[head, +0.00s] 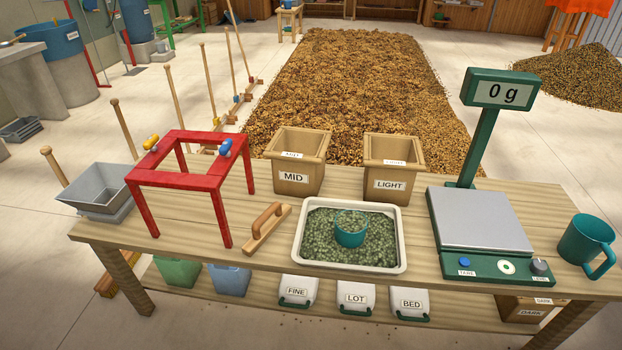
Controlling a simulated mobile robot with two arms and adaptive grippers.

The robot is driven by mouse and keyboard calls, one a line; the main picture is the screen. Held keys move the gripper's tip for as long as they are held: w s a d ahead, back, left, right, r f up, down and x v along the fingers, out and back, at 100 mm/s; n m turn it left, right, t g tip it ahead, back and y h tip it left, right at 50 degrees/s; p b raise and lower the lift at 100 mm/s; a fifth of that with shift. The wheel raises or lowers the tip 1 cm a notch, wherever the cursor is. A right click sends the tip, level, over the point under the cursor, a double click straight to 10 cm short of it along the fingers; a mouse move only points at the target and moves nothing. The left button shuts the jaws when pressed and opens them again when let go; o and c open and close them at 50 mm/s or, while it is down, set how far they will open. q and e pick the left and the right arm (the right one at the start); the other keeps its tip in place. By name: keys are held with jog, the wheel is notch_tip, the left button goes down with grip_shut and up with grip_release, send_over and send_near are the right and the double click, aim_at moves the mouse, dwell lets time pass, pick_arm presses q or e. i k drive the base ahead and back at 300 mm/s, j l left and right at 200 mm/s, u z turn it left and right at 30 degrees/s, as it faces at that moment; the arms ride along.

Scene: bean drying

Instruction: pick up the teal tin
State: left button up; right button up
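The teal tin (351,236) is a small round open cup. It sits upright among green beans in a white rectangular tray (399,266) at the front middle of the wooden table. Its lower part is sunk in or hidden by the beans, and some beans show inside it. Neither of my grippers shows in the head view.
A green scale (480,220) reading 0 g stands right of the tray, with a teal jug (587,241) beyond it. MID (293,179) and LIGHT (390,182) boxes stand behind. A wooden float (267,229) and red frame (226,214) are left.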

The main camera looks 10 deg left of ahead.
aim_at(351, 224)
jog(key=i+j, duration=0.15)
jog(key=j, duration=0.2)
jog(key=i+j+z, duration=0.15)
jog(key=j, duration=0.25)
jog(key=i+j, duration=0.2)
jog(key=j, duration=0.15)
jog(key=i+j+z, duration=0.1)
jog(key=j, duration=0.3)
jog(key=i+j, duration=0.15)
jog(key=j, duration=0.2)
jog(key=z, duration=0.05)
